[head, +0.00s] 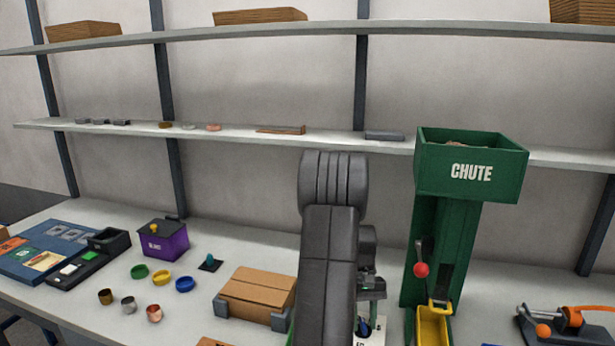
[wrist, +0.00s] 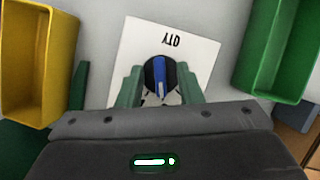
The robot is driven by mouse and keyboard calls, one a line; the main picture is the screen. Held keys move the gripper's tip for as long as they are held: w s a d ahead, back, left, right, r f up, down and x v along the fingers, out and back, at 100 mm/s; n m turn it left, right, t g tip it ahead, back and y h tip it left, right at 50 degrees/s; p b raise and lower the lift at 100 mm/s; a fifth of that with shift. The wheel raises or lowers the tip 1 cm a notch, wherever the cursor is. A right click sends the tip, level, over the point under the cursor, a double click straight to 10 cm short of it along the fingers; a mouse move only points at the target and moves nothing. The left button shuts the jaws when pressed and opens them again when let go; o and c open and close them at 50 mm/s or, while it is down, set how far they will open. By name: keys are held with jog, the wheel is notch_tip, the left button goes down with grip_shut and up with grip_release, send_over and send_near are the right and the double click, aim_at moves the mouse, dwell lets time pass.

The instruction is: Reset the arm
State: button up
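My gripper (wrist: 160,74) shows in the wrist view with its two green fingers apart. A round black dial with a blue bar (wrist: 158,73) shows between the fingertips, with a small gap on each side; I cannot tell how far below the fingers it is. The dial sits on a white plate marked QTY (wrist: 197,48). In the head view my arm stands folded in front of the middle of the bench and hides most of the gripper. Part of the blue dial (head: 363,326) shows just right of the arm.
A green chute (head: 470,173) with a red-knobbed lever (head: 421,269) and a yellow tray (head: 434,325) stands close right of my arm. A cardboard box (head: 258,289) is close left. Coloured rings and a purple box (head: 163,242) lie further left. Shelves (head: 240,133) run behind.

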jog(key=b+v, duration=0.1)
jog(key=v, duration=1.3)
jog(key=p+x, duration=0.1)
jog(key=x, duration=1.3)
jog(key=shift+s+f, duration=0.15)
jog(key=shift+n, duration=0.6)
jog(key=shift+a+n+h+b, duration=0.1)
jog(key=shift+n+h+b, duration=0.2)
jog(key=shift+n+h, duration=0.6)
jog(key=n+t+h+b, duration=0.1)
jog(key=n, duration=0.4)
jog(key=v, duration=1.4)
jog(key=shift+b, duration=0.3)
jog(key=shift+s, duration=0.2)
